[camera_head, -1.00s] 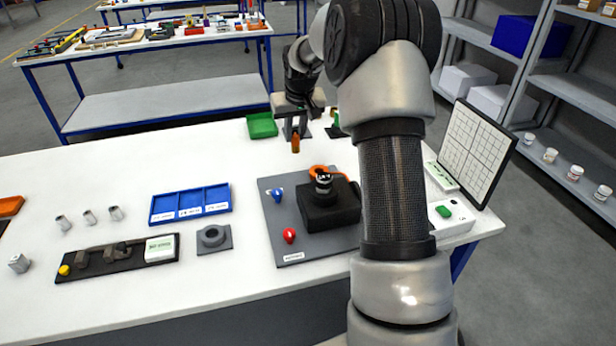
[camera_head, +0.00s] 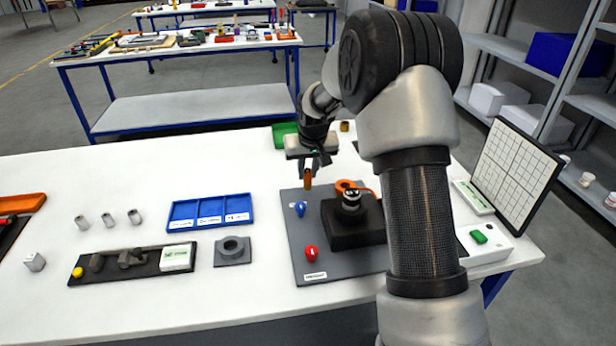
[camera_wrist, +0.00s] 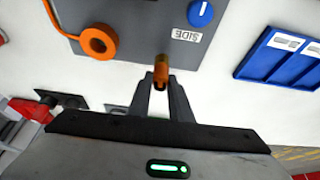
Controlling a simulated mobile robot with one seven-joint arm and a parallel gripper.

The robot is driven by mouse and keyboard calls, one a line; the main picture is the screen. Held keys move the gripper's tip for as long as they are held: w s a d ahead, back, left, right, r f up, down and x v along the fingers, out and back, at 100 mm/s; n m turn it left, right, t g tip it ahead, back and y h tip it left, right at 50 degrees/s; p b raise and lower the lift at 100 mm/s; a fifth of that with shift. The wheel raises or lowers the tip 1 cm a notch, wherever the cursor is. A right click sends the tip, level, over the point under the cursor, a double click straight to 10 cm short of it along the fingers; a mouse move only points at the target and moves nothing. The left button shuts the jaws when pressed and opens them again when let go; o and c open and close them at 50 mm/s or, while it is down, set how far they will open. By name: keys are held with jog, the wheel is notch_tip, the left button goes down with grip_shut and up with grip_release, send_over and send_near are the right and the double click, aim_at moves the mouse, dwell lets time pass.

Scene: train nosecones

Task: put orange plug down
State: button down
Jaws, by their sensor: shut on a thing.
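My gripper (camera_head: 309,167) is shut on the orange plug (camera_head: 308,180), which hangs below the fingertips. In the wrist view the plug (camera_wrist: 161,66) sits between the two fingertips (camera_wrist: 161,80). In the head view it is at the far edge of the grey board (camera_head: 297,240); whether it touches the board cannot be told. The board carries a blue knob (camera_head: 300,208), a red knob (camera_head: 311,252) and a black block (camera_head: 352,233). An orange ring (camera_head: 346,187) lies behind the block; it also shows in the wrist view (camera_wrist: 97,42).
A blue three-part tray (camera_head: 210,211) and a grey holed block (camera_head: 232,252) stand left of the board. A green bin (camera_head: 284,135) is behind my gripper. A white gridded panel (camera_head: 513,172) stands at the right. The table's back left is clear.

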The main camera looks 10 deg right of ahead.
jog(key=shift+f, duration=1.05)
jog(key=c, duration=1.6)
grip_release()
